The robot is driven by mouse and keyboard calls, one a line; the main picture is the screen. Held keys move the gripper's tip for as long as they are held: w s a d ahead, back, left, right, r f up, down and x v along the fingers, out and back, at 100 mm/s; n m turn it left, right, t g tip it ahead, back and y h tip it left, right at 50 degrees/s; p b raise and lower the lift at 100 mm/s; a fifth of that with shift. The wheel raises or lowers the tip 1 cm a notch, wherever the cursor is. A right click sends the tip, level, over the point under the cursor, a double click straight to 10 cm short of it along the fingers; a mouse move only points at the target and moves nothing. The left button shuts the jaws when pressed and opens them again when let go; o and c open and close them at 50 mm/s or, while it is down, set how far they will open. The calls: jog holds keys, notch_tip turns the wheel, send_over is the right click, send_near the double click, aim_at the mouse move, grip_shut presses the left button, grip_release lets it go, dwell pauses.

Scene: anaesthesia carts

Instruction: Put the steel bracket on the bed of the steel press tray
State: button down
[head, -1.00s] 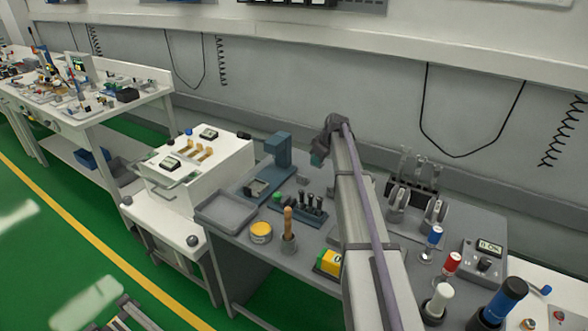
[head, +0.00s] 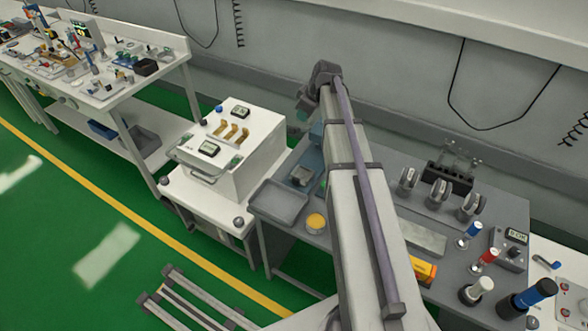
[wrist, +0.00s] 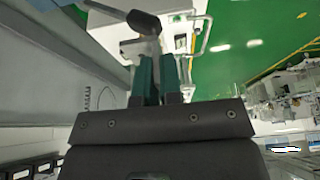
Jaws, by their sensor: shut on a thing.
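In the wrist view my gripper (wrist: 157,62) has two teal fingers shut on a dark grey metal piece with a rounded end (wrist: 143,22), which I take to be the steel bracket. A thin bar runs from it to the upper left. A blue press (head: 316,134) stands on the bench, partly hidden by my arm. A grey plate, perhaps its tray bed (head: 301,176), shows at its front. The held piece is apart from the bench.
A shallow grey tray (head: 279,203) and a yellow tin (head: 316,221) are at the bench's left front. A white cabinet (head: 232,140) stands left of the bench. Clamps (head: 439,190), bottles and a meter (head: 510,240) fill its right side. My arm hides the middle.

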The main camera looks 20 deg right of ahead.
aim_at(299, 176)
notch_tip(299, 176, down, 28)
jog(key=b, duration=2.7)
jog(key=shift+r, duration=0.2)
jog(key=shift+f, duration=0.2)
jog(key=c, duration=1.7)
grip_release()
jog(key=shift+c, duration=0.2)
jog(key=o, duration=0.4)
jog(key=shift+o, duration=0.2)
